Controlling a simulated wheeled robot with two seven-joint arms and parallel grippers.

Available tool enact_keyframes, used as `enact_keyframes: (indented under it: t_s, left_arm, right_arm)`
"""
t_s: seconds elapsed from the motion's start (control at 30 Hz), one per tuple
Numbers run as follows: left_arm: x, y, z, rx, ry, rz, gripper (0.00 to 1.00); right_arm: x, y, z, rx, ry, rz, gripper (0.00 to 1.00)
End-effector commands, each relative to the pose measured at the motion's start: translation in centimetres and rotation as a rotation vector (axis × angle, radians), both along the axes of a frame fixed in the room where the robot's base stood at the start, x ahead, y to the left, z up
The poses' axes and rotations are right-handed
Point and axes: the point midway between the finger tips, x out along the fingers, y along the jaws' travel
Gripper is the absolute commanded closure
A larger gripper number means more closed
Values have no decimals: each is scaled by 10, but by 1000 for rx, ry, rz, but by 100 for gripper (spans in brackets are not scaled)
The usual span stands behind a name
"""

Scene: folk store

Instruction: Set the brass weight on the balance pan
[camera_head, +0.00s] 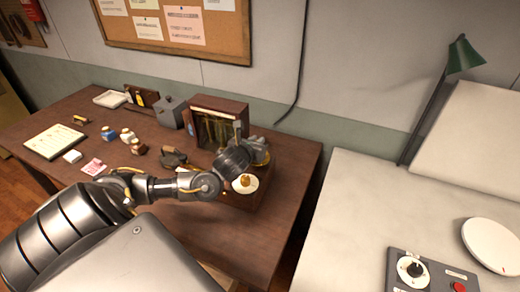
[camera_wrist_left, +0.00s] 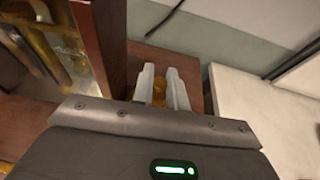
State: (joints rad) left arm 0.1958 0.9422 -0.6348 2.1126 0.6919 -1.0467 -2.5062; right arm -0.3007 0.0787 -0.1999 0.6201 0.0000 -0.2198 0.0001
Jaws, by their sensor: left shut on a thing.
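My left gripper (camera_head: 256,146) is over the right end of the brown desk, beside a dark wooden cabinet. In the wrist view its two pale fingers (camera_wrist_left: 163,85) are shut on a brass-coloured piece, the brass weight (camera_wrist_left: 158,92), partly hidden between them. A white round pan (camera_head: 236,187) with a small golden piece (camera_head: 245,180) on it lies just below the gripper in the head view. It stands on a brown wooden base (camera_head: 266,184). Whether the held weight touches anything below is hidden. My right gripper is not in view.
The wooden cabinet (camera_head: 218,106) with a glass front stands close to the gripper; it also fills the left of the wrist view (camera_wrist_left: 104,40). Small bottles, a grey box (camera_head: 171,111) and papers lie further left. A pale counter (camera_head: 350,210) is at right.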

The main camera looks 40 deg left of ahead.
Motion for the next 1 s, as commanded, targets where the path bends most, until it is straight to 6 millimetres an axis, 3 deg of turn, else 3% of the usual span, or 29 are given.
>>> enact_keyframes:
  t_s: [0.2,0.37,0.77,0.8,0.97,1.0]
  left_arm:
    - [1,9,-12,3,2,1,100]
    - [-2,11,-41,-2,0,8,100]
    - [-2,11,-43,-1,-1,8,100]
    - [-2,11,-44,-1,-1,8,84]
    - [-3,12,-43,-1,0,9,63]
    - [-3,12,-42,-1,0,10,63]
  right_arm:
    - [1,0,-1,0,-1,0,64]
    - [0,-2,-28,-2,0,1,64]
    - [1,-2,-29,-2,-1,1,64]
    - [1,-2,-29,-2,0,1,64]
    - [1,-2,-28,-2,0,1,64]
    - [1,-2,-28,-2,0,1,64]
